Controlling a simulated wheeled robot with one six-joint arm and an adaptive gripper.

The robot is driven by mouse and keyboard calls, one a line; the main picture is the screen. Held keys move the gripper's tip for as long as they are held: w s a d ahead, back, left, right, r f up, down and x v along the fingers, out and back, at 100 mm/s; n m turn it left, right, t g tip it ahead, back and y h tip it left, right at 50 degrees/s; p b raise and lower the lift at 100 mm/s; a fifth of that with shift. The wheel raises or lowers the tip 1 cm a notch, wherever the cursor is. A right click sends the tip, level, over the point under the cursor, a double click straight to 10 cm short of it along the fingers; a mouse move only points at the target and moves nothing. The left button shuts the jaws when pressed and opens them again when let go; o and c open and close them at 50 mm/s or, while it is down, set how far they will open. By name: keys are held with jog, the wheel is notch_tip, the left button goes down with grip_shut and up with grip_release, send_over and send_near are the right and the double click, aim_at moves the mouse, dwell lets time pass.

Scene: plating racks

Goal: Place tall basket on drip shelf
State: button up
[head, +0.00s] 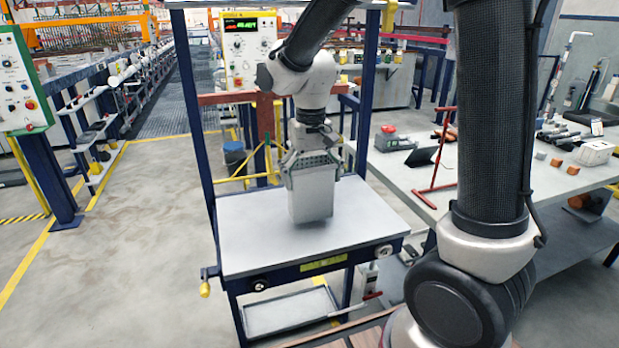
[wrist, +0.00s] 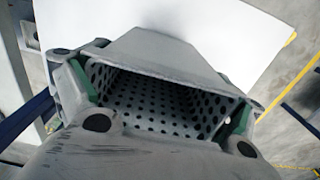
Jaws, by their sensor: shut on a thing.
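The tall basket (head: 312,194) is a grey, tapering container with a perforated inside. It is upright over the grey top of a blue-framed stand (head: 255,238); I cannot tell whether its base touches that top. My gripper (head: 312,158) is above the basket and shut on its upper part. In the wrist view my gripper (wrist: 160,120) has green-padded fingers at both sides of the basket's mouth (wrist: 150,100), and the basket looks empty. A lower shelf with a shallow grey tray (head: 290,311) is under the stand's top. Which of these surfaces is the drip shelf is not marked legibly.
Blue posts (head: 190,120) rise at the stand's sides, with a control box (head: 248,48) behind. A grey workbench (head: 400,180) with a red stand (head: 440,155) and small items is on the right. Open floor (head: 130,250) lies on the left.

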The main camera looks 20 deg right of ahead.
jog(key=shift+f, duration=0.8)
jog(key=shift+f, duration=0.1)
jog(key=o, duration=0.8)
notch_tip(320, 180, up, 8)
jog(key=f, duration=0.1)
jog(key=s+d+r+t, duration=0.1)
jog(key=s+d+r, duration=0.1)
jog(key=s+d, duration=0.3)
jog(key=s+d+r+t, duration=0.2)
jog(key=s+d, duration=0.3)
jog(key=s, duration=0.2)
jog(key=s+d+r+t, duration=0.1)
jog(key=s+d, duration=0.3)
jog(key=s, duration=0.3)
jog(key=shift+d+r, duration=0.4)
